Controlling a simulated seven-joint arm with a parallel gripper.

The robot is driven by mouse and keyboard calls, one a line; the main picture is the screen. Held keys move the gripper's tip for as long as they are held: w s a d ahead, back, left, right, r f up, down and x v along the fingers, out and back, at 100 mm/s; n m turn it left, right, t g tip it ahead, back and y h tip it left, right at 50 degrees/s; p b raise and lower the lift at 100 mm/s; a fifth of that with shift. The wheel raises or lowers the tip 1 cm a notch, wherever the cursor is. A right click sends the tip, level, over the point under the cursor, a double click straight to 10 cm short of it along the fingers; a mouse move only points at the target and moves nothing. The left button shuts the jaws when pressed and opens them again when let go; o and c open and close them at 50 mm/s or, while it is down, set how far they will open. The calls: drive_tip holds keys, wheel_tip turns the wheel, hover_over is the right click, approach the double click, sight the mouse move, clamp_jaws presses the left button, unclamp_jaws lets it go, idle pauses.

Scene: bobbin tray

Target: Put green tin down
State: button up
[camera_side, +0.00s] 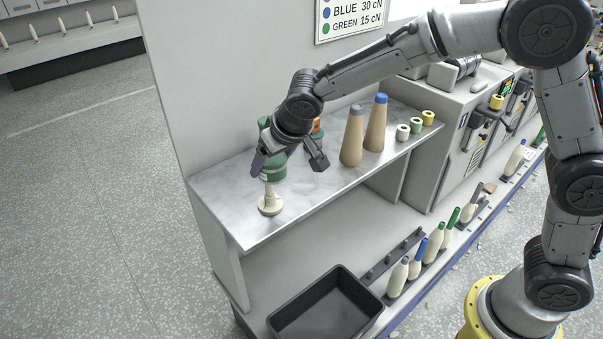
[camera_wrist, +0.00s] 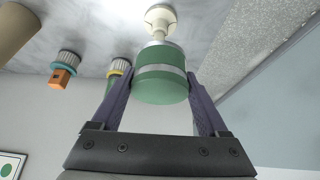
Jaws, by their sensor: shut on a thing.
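My gripper (camera_side: 285,168) is shut on the green tin (camera_side: 273,170), above or near the left end of the marble-topped shelf. In the wrist view the tin (camera_wrist: 161,85) is green with a pale band and sits between my two purple fingers (camera_wrist: 160,100). A cream knobbed piece with a round base (camera_side: 270,203) stands on the shelf just below the tin in the side view. It also shows past the tin in the wrist view (camera_wrist: 160,17). I cannot tell whether the tin touches the shelf or this piece.
The shelf top (camera_side: 232,200) is bare at its front left. Two tall tan cones (camera_side: 352,138) (camera_side: 376,125) and small spools (camera_side: 403,132) stand to the right. An orange-bodied item (camera_side: 317,128) is partly hidden behind my wrist. A black bin (camera_side: 327,310) sits below.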

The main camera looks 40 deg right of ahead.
drive_tip(key=s+d+r, duration=0.2)
drive_tip(key=s+d, duration=0.9)
drive_tip(key=d, duration=0.4)
drive_tip(key=w+f, duration=0.3)
drive_tip(key=w, duration=0.1)
drive_tip(key=w+f, duration=0.2)
drive_tip(key=w, duration=0.2)
drive_tip(key=w+f, duration=0.3)
drive_tip(key=w, duration=0.1)
drive_tip(key=shift+a+f, duration=0.2)
drive_tip(key=shift+f, duration=0.15)
drive_tip(key=shift+w+f, duration=0.45)
drive_tip(key=shift+w, duration=0.05)
drive_tip(key=shift+w+f, duration=0.15)
drive_tip(key=shift+f, duration=0.8)
drive_tip(key=shift+w+f, duration=0.1)
drive_tip(key=shift+f, duration=0.8)
drive_tip(key=shift+f, duration=0.15)
drive_tip(key=o, duration=1.4)
drive_tip(key=shift+c, duration=0.2)
